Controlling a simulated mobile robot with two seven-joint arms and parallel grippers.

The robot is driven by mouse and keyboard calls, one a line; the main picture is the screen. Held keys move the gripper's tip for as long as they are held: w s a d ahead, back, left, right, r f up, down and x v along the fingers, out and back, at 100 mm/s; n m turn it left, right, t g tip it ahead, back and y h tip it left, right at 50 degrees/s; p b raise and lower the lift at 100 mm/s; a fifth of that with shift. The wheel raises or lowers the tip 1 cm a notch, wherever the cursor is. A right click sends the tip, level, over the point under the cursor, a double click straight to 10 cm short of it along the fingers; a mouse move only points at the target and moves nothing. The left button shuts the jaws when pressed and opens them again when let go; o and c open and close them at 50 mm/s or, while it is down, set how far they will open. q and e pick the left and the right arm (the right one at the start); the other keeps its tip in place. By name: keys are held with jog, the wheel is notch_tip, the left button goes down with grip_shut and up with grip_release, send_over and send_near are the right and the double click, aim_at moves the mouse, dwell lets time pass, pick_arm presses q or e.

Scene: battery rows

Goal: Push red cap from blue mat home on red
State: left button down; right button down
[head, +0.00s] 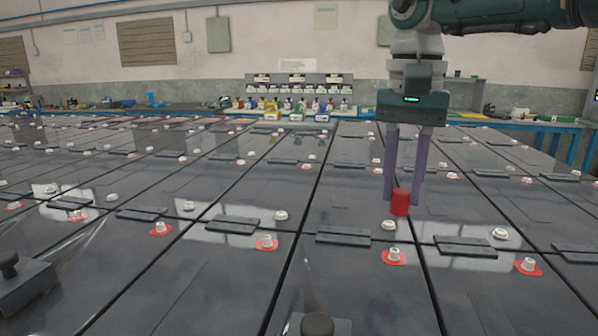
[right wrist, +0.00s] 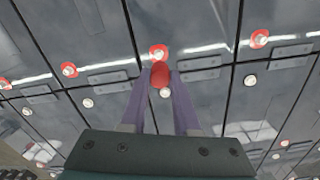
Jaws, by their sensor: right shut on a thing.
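A red cap (head: 400,202) is held upright between the fingertips of my right gripper (head: 402,198), above the dark battery tops. It also shows between the fingers in the right wrist view (right wrist: 161,78). Below it in the head view are a plain white terminal (head: 389,225) and a white terminal on a red patch (head: 394,257). In the right wrist view, a terminal on red (right wrist: 158,53) appears just beyond the cap. The cap looks apart from both terminals. I cannot make out the blue mat. My left gripper is not in view.
Battery rows spread across the floor area, with several red-marked terminals, such as one to the left (head: 267,242) and one to the right (head: 529,266). Raised dark bars (head: 343,236) and black knobs (head: 317,323) stand up nearby. A bench with small bottles (head: 285,104) lines the back.

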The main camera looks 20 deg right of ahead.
aim_at(402, 203)
jog(key=shift+f, duration=0.2)
jog(key=shift+s+d+f+b, duration=0.15)
jog(key=shift+f+b, duration=0.7)
jog(key=shift+f, duration=0.05)
jog(key=shift+f+b, duration=1)
jog(key=shift+f, duration=0.25)
jog(key=shift+f, duration=0.1)
jog(key=shift+f+b, duration=0.3)
jog(key=shift+f, duration=0.05)
jog(key=shift+f, duration=0.3)
jog(key=shift+f+b, duration=0.25)
jog(key=shift+b, duration=0.1)
jog(key=shift+f+b, duration=0.4)
jog(key=shift+f, duration=0.05)
dwell(0.8)
